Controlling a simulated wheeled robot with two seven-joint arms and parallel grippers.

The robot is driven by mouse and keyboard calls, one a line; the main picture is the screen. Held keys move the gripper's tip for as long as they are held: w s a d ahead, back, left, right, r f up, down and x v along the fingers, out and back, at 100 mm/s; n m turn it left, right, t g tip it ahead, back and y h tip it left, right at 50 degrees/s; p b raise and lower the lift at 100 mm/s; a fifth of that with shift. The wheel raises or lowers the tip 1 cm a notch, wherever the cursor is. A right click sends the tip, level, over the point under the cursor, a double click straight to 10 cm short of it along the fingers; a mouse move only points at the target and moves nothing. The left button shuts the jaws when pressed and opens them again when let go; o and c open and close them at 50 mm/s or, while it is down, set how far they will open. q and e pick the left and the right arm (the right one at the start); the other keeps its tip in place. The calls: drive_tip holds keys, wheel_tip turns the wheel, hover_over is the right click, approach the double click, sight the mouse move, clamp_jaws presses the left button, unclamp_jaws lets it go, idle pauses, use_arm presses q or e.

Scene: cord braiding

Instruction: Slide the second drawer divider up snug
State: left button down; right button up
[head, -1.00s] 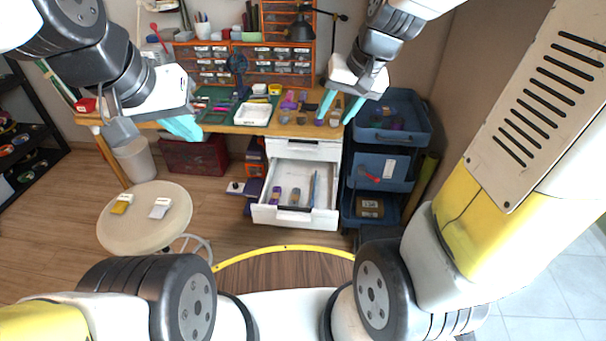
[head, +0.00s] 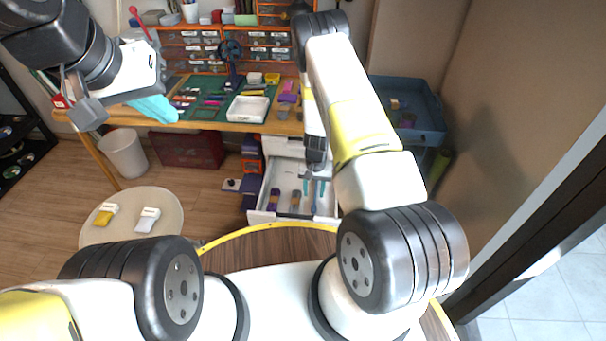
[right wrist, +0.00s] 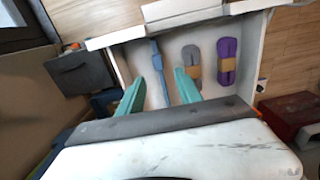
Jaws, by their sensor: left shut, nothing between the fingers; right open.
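The open white drawer (head: 268,214) holds a purple cord bundle (head: 275,197) and a grey bundle (head: 295,199), each with a tan band. A thin blue strip (right wrist: 164,88), probably the divider, lies lengthwise beside the grey bundle (right wrist: 194,62); the purple bundle (right wrist: 227,58) is farther right in the right wrist view. My right gripper (head: 315,188) is open over the drawer, its teal fingers on either side of the strip in the right wrist view (right wrist: 160,80); contact cannot be told.
The desk (head: 235,127) carries a green mat, a white tray (head: 248,109) and small parts drawers behind. A blue cart (head: 420,135) stands right of the drawer. A round stool (head: 165,210) with two small items is at left. A white bin (head: 122,155) stands on the floor.

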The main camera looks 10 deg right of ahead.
sight(314, 208)
wheel_tip(314, 208, down, 10)
drive_tip(key=shift+d+r, duration=0.1)
drive_tip(key=shift+r, duration=0.05)
idle(0.3)
drive_tip(key=shift+s, duration=0.1)
clamp_jaws()
idle(1.3)
